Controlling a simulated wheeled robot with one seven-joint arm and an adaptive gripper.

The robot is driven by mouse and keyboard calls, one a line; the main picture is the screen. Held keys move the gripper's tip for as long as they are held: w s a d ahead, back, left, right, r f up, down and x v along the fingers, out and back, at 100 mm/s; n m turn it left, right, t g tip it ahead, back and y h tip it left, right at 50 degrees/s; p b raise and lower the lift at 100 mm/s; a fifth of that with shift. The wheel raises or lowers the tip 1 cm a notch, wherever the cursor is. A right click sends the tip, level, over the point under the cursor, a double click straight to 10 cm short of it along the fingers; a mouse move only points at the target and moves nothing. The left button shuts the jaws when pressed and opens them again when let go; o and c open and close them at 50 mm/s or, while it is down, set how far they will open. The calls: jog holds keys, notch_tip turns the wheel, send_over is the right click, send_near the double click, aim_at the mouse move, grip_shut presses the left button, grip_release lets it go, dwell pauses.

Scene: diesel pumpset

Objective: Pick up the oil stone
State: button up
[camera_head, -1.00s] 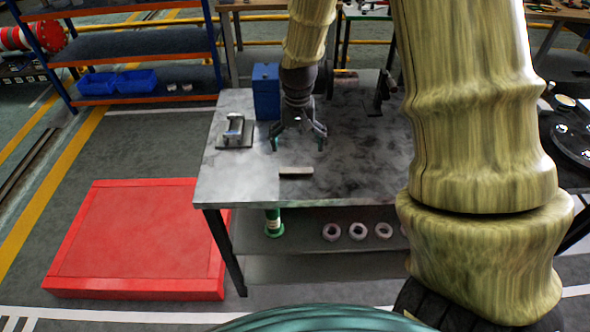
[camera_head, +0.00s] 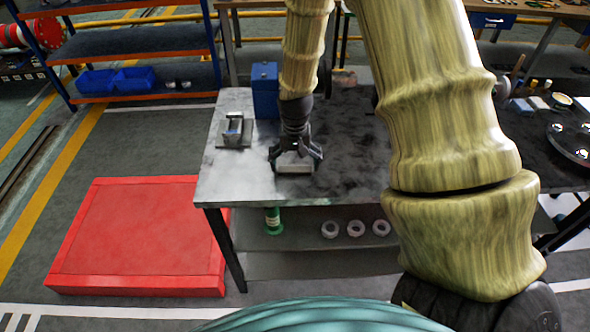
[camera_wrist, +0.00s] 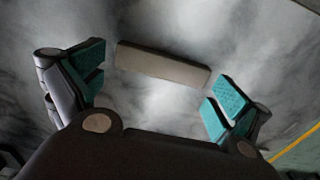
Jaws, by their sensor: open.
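The oil stone (camera_head: 294,168) is a pale grey-beige bar lying flat near the front edge of the grey metal table (camera_head: 235,185). In the wrist view the oil stone (camera_wrist: 163,64) lies slightly tilted, just beyond the fingertips and across the gap between them. My gripper (camera_head: 295,162) is open and empty, low over the table at the stone. In the wrist view my gripper (camera_wrist: 160,92) shows its teal finger pads spread wide, one towards each end of the stone. Whether the pads touch the stone cannot be told.
A small metal vise-like block (camera_head: 234,130) and a blue box (camera_head: 265,90) stand on the table left of and behind my gripper. A red platform (camera_head: 138,235) is on the floor at left. White rings (camera_head: 355,229) and a green cylinder (camera_head: 273,221) sit on the lower shelf.

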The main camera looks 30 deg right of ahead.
jog(key=c, duration=0.9)
jog(key=shift+s, duration=0.1)
jog(key=shift+f, duration=0.1)
jog(key=shift+r+b, duration=0.45)
jog(key=shift+r, duration=0.45)
grip_shut()
jog(key=shift+r, duration=0.8)
jog(key=s+a+r+b, duration=0.1)
jog(key=s+a+b, duration=0.2)
jog(key=s+a, duration=0.6)
jog(key=s, duration=0.4)
jog(key=shift+r+b, duration=0.35)
jog(key=shift+o, duration=2.3)
grip_release()
